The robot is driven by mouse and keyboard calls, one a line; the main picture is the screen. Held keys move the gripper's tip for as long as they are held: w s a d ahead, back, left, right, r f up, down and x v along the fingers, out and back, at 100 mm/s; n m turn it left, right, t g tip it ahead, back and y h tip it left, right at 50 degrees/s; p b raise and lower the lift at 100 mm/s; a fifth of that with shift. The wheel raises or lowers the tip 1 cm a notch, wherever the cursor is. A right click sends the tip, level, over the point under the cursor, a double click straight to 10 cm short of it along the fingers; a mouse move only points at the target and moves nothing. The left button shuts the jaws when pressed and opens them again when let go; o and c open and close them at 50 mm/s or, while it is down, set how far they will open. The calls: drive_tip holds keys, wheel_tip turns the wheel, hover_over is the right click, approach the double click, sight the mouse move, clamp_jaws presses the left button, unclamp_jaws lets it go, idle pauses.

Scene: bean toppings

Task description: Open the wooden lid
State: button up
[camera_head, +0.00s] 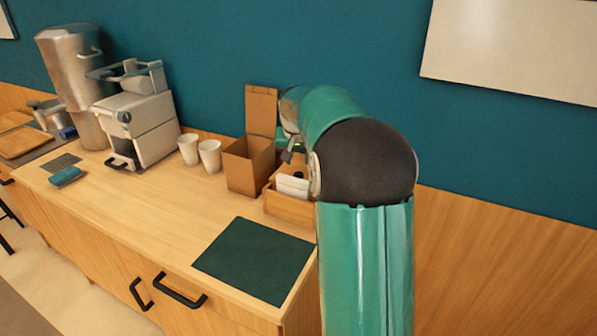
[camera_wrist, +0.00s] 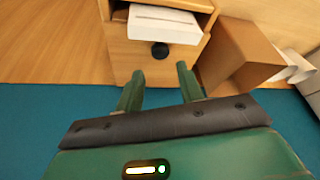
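In the wrist view, a light wooden panel (camera_wrist: 140,66), which looks like the lid, has a round black knob (camera_wrist: 160,50). It is at the wooden box, where a white block (camera_wrist: 165,24) shows above the knob. My gripper (camera_wrist: 160,88) is open, with its two green fingers apart and nothing between them. The knob is just beyond the fingertips, apart from them. In the head view, the wooden box (camera_head: 288,207) stands at the back right of the counter with white contents showing. My gripper (camera_head: 289,155) is above and behind it, partly hidden by my arm.
A brown box (camera_head: 250,167) with a raised flap stands left of the wooden box, close by. Two white cups (camera_head: 199,152) and a coffee machine (camera_head: 137,120) are farther left. A dark green mat (camera_head: 255,258) lies in front. The counter's middle is clear.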

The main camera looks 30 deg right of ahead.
sight(298, 174)
drive_tip(key=x, duration=0.7)
drive_tip(key=shift+w+d+f, duration=0.1)
drive_tip(key=shift+f, duration=0.1)
clamp_jaws()
